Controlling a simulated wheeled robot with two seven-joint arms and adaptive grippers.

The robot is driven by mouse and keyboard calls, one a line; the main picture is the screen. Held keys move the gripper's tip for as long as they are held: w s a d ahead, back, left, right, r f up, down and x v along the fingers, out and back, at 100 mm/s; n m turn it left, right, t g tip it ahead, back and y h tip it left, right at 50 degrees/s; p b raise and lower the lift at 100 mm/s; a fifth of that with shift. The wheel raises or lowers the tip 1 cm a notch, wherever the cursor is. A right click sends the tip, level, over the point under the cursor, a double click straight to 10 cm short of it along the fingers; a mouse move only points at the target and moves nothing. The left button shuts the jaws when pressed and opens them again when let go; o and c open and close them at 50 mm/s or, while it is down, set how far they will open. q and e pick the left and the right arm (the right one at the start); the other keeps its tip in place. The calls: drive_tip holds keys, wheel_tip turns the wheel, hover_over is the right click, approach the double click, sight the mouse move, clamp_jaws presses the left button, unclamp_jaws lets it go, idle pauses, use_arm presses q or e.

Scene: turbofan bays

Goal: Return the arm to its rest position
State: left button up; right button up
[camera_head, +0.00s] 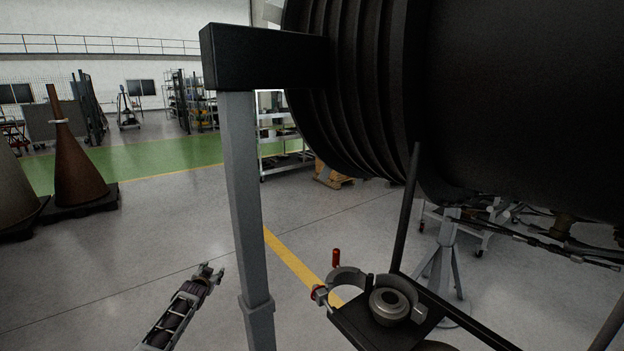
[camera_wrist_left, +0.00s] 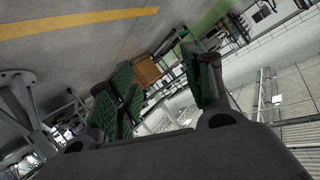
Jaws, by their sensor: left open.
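My left gripper (camera_head: 211,271) is at the lower left of the head view, on an arm that comes up from the bottom edge. It is apart from everything around it, over bare floor and left of the grey stand post. In the left wrist view my left gripper (camera_wrist_left: 165,92) has its green-padded fingers spread with nothing between them. My right gripper does not show in either view.
A large dark ribbed engine casing (camera_head: 480,80) fills the upper right. A grey post (camera_head: 243,200) stands before it. A dark bracket (camera_head: 365,325) carries a metal ring part (camera_head: 390,305). Brown cone (camera_head: 80,170) stands at left. Floor (camera_head: 150,240) between is clear.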

use_arm(q)
drive_tip(key=s+d+f+g, duration=0.3)
drive_tip(key=s+f, duration=1.3)
drive_tip(key=f, duration=0.2)
drive_tip(key=s+d+f+g, duration=0.2)
drive_tip(key=s+f+g, duration=0.1)
drive_tip(key=s+f, duration=1.35)
drive_tip(key=s+d+f+g, duration=0.1)
drive_tip(key=s+f, duration=0.4)
drive_tip(key=s, duration=1)
drive_tip(key=s+d+f+g+h, duration=0.1)
drive_tip(key=s+f, duration=0.5)
drive_tip(key=s, duration=0.9)
drive_tip(key=s+d+f+g, duration=0.2)
drive_tip(key=s+f, duration=0.4)
drive_tip(key=s, duration=1)
drive_tip(key=shift+d+f+n+g, duration=0.2)
drive_tip(key=shift+f+n+g, duration=0.1)
drive_tip(key=shift+g, duration=0.5)
